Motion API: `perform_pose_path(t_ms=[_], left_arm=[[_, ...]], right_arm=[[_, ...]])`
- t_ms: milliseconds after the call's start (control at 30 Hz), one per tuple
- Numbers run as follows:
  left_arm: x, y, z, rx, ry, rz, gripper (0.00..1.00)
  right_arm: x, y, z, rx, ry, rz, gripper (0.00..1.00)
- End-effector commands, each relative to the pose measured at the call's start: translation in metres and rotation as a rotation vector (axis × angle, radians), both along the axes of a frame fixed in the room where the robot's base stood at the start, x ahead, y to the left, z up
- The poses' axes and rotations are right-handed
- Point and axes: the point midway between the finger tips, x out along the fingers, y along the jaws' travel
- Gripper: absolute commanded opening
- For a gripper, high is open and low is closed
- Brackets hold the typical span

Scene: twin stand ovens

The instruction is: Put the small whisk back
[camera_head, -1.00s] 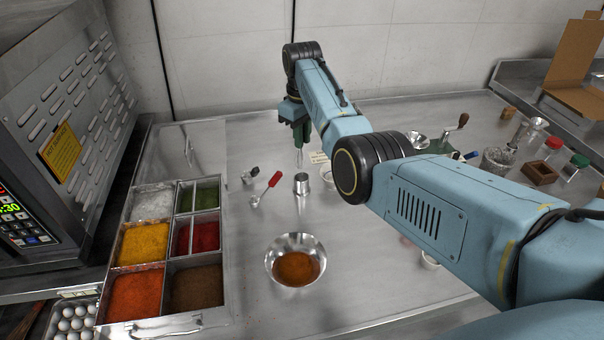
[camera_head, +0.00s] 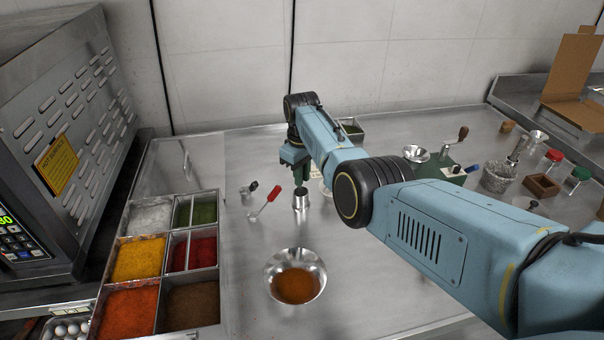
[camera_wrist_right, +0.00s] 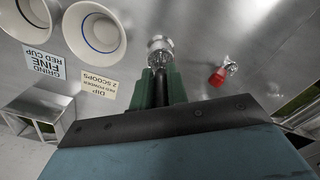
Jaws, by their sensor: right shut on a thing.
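My right gripper (camera_head: 302,184) points down at the steel cup (camera_head: 301,201) in the middle of the counter. Its green fingers (camera_wrist_right: 161,88) are shut on the small whisk's dark handle (camera_wrist_right: 160,84) in the right wrist view. The whisk's lower part is at the cup's mouth and appears to be inside it; the fingers and cup hide most of it. Whether the whisk touches the cup's bottom cannot be seen. My left gripper is not in view.
A red-handled scoop (camera_head: 271,195) lies left of the cup. A steel bowl with orange-brown contents (camera_head: 296,286) stands nearer. A spice tray (camera_head: 222,262) is at left; a hand-cranked grinder (camera_head: 447,166) is at right. White bowls (camera_wrist_right: 95,30) stand near the cup.

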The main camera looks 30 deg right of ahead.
Motion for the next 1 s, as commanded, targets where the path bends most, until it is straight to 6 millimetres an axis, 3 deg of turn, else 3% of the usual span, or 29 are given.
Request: perform_pose_path(t_ms=[33,167,567,1000], left_arm=[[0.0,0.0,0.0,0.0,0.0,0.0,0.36],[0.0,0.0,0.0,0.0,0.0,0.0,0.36],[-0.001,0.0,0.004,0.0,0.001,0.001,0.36],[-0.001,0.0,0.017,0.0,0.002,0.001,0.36]], right_arm=[[0.0,0.0,0.0,0.0,0.0,0.0,0.2],[0.0,0.0,0.0,0.0,0.0,0.0,0.36],[0.001,0.0,0.009,0.0,-0.003,0.0,0.37],[0.001,0.0,0.097,0.0,-0.004,0.0,0.37]])
